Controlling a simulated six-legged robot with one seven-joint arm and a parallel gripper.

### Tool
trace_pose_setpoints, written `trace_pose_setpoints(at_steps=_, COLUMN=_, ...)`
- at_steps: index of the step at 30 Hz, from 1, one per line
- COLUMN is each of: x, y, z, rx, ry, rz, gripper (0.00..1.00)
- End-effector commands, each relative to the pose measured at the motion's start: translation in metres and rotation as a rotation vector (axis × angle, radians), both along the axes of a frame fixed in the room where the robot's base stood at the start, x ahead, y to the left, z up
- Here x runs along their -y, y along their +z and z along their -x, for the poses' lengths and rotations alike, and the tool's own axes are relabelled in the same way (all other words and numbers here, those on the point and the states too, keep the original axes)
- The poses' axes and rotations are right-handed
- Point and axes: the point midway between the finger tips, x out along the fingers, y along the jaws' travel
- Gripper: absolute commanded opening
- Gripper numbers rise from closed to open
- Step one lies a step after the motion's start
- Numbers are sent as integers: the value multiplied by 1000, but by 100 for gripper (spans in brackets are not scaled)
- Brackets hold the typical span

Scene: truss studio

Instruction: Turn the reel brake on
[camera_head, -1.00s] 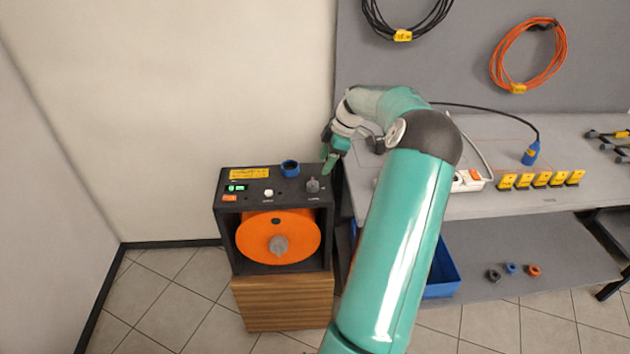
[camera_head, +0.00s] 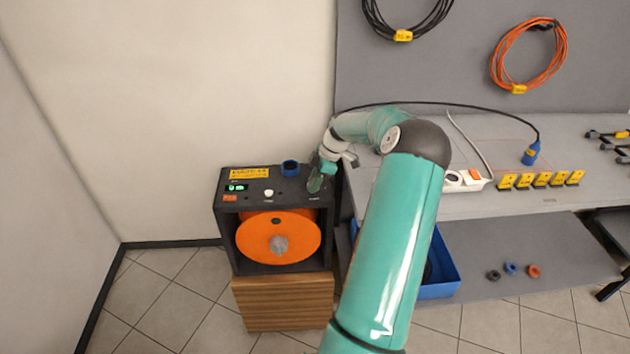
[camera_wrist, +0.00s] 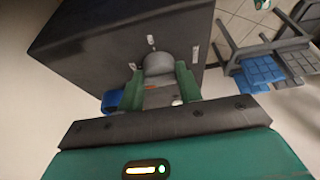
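The reel unit is a black box (camera_head: 223,215) with an orange reel (camera_head: 250,240) in its open front, at the left in the head view. A grey knob (camera_wrist: 158,63) stands on its panel in the wrist view, with small white marks around it; my gripper hides it in the head view. My gripper (camera_head: 314,187) is over the right end of the panel. In the wrist view, its green fingers (camera_wrist: 159,80) are apart, one on each side of the knob. I cannot tell whether they touch it.
The panel also holds a blue ring (camera_head: 290,168), a white button (camera_head: 268,193), a green display (camera_head: 236,188) and a yellow label (camera_head: 249,173). A wooden cabinet (camera_head: 285,303) supports the box. A grey workbench (camera_head: 480,205) stands to the right, with a power strip (camera_head: 465,180) and a blue bin (camera_head: 440,290) below.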

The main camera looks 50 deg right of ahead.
Motion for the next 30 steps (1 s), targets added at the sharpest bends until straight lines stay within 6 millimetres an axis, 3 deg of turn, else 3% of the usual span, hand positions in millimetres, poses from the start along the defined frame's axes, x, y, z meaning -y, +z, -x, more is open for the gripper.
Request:
trace_pose_setpoints(at_steps=2, x=0, y=0, z=0, rx=0, ry=0, rz=0, gripper=12)
trace_pose_setpoints(at_steps=14, x=0, y=1, z=0, rx=0, ry=-55, rz=2, gripper=12)
trace_pose_setpoints(at_steps=30, x=-3, y=1, z=2, rx=-2, ry=-468, rz=3, gripper=12)
